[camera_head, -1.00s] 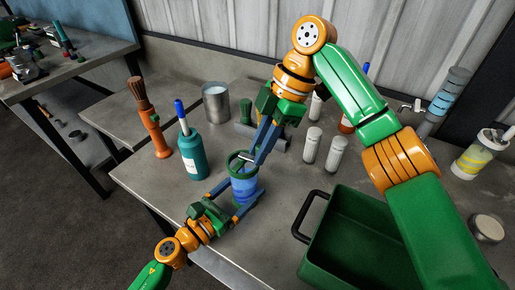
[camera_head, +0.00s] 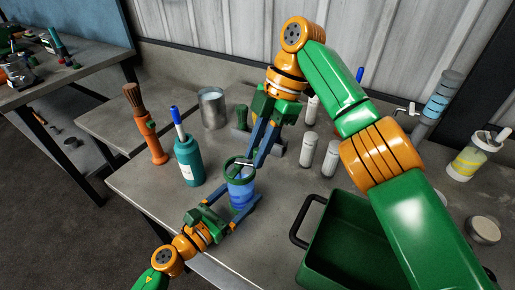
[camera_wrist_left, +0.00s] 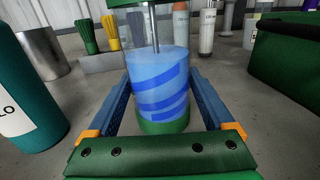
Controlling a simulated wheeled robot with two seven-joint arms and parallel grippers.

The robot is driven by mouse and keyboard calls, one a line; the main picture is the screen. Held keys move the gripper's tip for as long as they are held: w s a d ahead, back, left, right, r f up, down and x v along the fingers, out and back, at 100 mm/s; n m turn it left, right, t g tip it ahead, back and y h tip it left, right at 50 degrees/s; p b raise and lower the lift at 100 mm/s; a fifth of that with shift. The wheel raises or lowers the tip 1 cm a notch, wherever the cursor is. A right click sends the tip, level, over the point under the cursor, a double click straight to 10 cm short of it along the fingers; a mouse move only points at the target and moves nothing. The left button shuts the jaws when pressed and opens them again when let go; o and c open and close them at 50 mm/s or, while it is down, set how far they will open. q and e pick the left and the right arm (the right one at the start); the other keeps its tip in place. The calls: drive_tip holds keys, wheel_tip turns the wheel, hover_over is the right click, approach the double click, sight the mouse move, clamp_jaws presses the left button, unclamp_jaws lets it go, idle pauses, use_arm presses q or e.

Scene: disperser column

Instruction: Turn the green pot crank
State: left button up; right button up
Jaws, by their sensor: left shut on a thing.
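The pot (camera_head: 241,192) has a clear blue body with darker blue bands, a green rim and a metal crank (camera_head: 244,162) on top. In the left wrist view the pot (camera_wrist_left: 158,88) stands upright on a green base, with a metal rod rising from it. My left gripper (camera_head: 242,198) is shut around the pot's body, one finger on each side. My right gripper (camera_head: 254,163) reaches down from above, its fingertips at the crank over the rim. The fingers hide part of the crank, and I cannot tell whether they close on it.
A teal bottle (camera_head: 188,160) and an orange brush holder (camera_head: 148,133) stand left of the pot, a metal can (camera_head: 212,108) behind. A green crate (camera_head: 350,205) with a dark handle takes the front right.

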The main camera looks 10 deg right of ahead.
drive_tip(key=o, duration=0.4)
